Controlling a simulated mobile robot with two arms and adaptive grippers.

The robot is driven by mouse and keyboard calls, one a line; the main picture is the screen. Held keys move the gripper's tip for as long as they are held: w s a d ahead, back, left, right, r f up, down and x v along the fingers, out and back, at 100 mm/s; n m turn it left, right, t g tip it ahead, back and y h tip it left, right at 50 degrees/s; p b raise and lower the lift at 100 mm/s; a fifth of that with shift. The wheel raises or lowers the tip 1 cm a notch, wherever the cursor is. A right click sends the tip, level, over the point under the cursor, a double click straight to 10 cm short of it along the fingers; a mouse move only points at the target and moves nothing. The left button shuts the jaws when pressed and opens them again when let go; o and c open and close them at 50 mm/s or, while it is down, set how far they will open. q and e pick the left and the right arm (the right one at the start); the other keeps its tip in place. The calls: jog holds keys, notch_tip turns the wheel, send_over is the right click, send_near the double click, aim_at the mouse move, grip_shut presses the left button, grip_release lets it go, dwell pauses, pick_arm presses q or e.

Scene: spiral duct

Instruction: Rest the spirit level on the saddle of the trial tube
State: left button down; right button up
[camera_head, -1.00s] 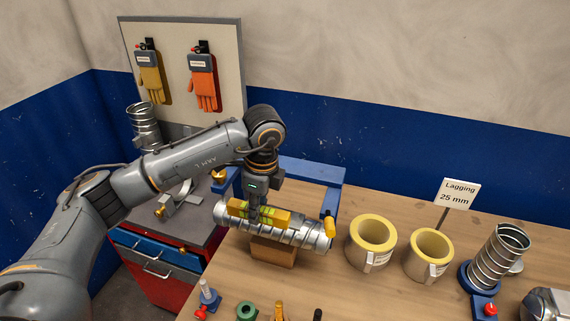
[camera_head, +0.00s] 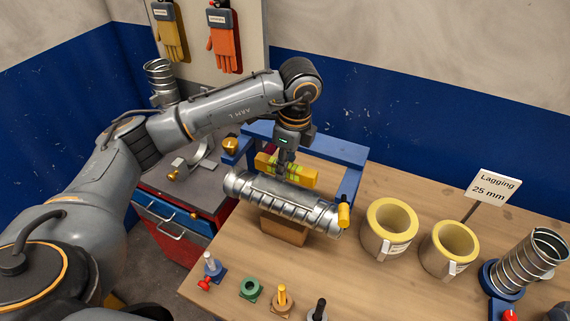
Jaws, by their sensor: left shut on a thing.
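The spirit level (camera_head: 303,177) is a yellow bar with green vials. My left gripper (camera_head: 282,168) points down and is shut on it near its middle. The trial tube (camera_head: 270,201) is a silver spiral duct lying on a brown block (camera_head: 284,230) on the bench, with a flat strip along its upper side. The level runs roughly parallel to the tube and shows just beyond its upper edge. I cannot tell whether it is above or behind the tube, or touching it. My right gripper is not in view.
A blue frame (camera_head: 348,152) stands behind the tube, with a yellow handle (camera_head: 344,214) near its right end. Two yellow-rimmed lagging sleeves (camera_head: 388,237) (camera_head: 447,255) stand to the right. Several small pegs and rings, including a green ring (camera_head: 250,288), line the front edge.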

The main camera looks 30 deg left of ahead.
aim_at(285, 190)
pick_arm(q)
jog(key=shift+f, duration=0.45)
jog(key=shift+s+f+b, duration=0.15)
jog(key=shift+f+b, duration=0.15)
jog(key=shift+b, duration=0.2)
jog(key=shift+f+b, duration=1.1)
jog(key=shift+f, duration=0.2)
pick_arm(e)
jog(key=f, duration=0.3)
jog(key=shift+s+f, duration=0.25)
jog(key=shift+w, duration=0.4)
pick_arm(q)
jog(key=shift+f+b, duration=0.45)
jog(key=shift+f, duration=0.1)
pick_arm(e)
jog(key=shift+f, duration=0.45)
pick_arm(q)
jog(key=c, duration=1)
grip_release()
